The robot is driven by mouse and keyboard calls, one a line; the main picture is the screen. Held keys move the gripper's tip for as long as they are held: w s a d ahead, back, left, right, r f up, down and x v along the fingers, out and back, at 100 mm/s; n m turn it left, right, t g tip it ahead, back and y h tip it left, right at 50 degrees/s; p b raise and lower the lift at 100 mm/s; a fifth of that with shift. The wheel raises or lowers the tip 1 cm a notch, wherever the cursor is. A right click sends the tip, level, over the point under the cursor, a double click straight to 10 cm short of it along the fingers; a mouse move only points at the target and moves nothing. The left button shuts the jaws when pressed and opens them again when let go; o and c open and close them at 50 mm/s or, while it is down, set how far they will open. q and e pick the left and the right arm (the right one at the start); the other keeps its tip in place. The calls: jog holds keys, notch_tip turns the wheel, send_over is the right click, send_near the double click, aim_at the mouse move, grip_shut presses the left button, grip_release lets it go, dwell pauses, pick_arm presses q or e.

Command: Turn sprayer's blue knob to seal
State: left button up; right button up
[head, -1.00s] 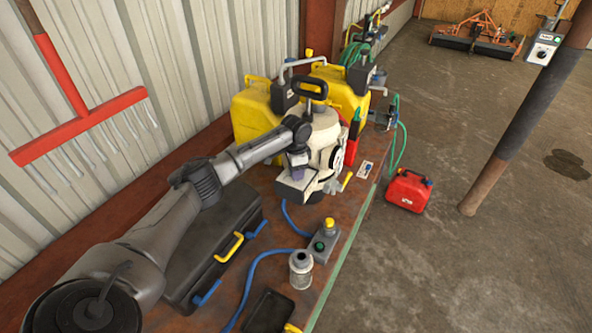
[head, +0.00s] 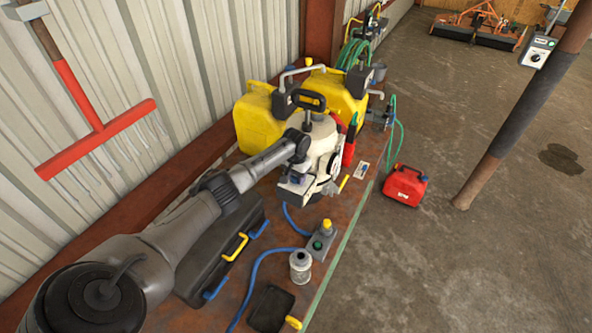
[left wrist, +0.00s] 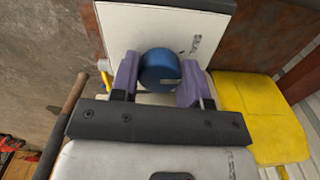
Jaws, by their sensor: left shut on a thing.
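The sprayer (head: 322,139) is a white tank with a black top handle, upright on the bench. Its blue knob (left wrist: 160,70) shows in the left wrist view, round and set against a white surface of the sprayer. My left gripper (left wrist: 158,82) has its two purple fingers on either side of the knob and is shut on it. In the head view my left gripper (head: 298,170) is at the sprayer's near left side, and the knob is mostly hidden there. My right gripper is not in view.
Yellow jugs (head: 262,118) stand behind the sprayer. A black case (head: 215,250), a metal canister (head: 300,267), a switch box (head: 321,242) and a blue hose (head: 262,268) lie nearer on the bench. A red fuel can (head: 405,186) is on the floor to the right.

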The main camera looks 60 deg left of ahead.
pick_arm(q)
jog(key=n+p, duration=0.2)
jog(key=n, duration=0.2)
jog(key=shift+p, duration=0.35)
jog(key=shift+n+p, duration=0.3)
jog(key=shift+n, duration=0.7)
jog(key=o, duration=0.9)
jog(key=shift+w+r, duration=0.1)
jog(key=shift+r, duration=0.2)
notch_tip(320, 180, up, 13)
jog(key=shift+r, duration=0.1)
